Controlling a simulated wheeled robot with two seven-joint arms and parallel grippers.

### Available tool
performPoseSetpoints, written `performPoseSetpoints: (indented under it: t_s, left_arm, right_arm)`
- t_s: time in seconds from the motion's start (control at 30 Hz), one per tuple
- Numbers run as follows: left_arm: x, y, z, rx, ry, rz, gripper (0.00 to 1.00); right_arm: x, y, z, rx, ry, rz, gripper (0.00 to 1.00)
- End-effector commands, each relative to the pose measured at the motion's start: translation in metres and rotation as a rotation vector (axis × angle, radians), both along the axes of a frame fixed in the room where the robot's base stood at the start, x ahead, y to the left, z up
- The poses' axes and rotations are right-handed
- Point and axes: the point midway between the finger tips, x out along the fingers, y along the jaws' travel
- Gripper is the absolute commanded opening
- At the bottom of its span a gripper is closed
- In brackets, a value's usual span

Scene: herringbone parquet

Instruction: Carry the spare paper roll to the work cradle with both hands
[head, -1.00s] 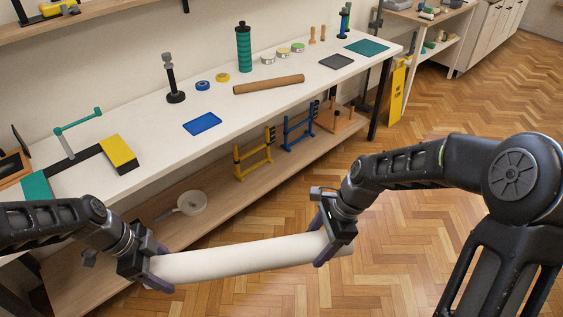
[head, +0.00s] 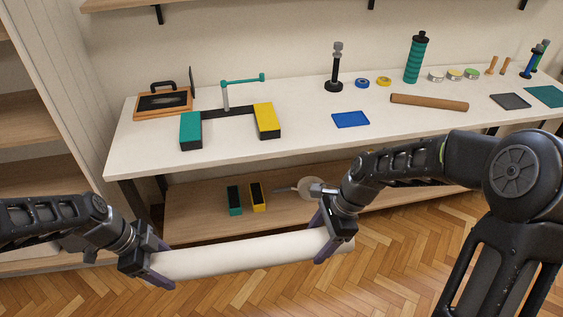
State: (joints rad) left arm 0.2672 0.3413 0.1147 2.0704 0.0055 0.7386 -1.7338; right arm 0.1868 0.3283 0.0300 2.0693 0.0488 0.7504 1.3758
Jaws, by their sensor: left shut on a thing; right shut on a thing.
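The white paper roll (head: 240,254) hangs level in front of the table, above the floor. My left gripper (head: 154,266) is shut on its left end and my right gripper (head: 328,240) is shut on its right end. What looks like the work cradle stands on the white tabletop: a teal block (head: 191,130) and a yellow block (head: 267,121), joined at the back by a black bar (head: 228,112). A teal crank-like arm (head: 243,80) rises behind them. The space between the two blocks is empty. The roll is nearer to me and lower than the cradle.
A wooden framed case (head: 163,103) stands left of the cradle. A blue mat (head: 351,119), a black stand (head: 335,72) and a brown tube (head: 429,102) lie to its right. The lower shelf (head: 198,215) holds small teal and yellow blocks and a pan. Tall shelving (head: 60,140) stands left.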

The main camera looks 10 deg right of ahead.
Motion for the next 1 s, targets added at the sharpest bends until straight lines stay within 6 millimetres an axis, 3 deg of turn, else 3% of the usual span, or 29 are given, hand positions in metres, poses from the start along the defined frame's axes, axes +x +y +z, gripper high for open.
performPoseSetpoints:
  t_s: [0.53,1.0]
  left_arm:
    - [0.001,0.0,0.003,0.0,-0.002,0.001,0.0]
    - [0.001,0.0,0.048,0.0,-0.001,0.0,0.0]
  right_arm:
    - [0.001,-0.001,0.003,-0.001,-0.002,-0.001,0.0]
    - [0.001,0.0,0.048,-0.001,-0.002,-0.001,0.0]
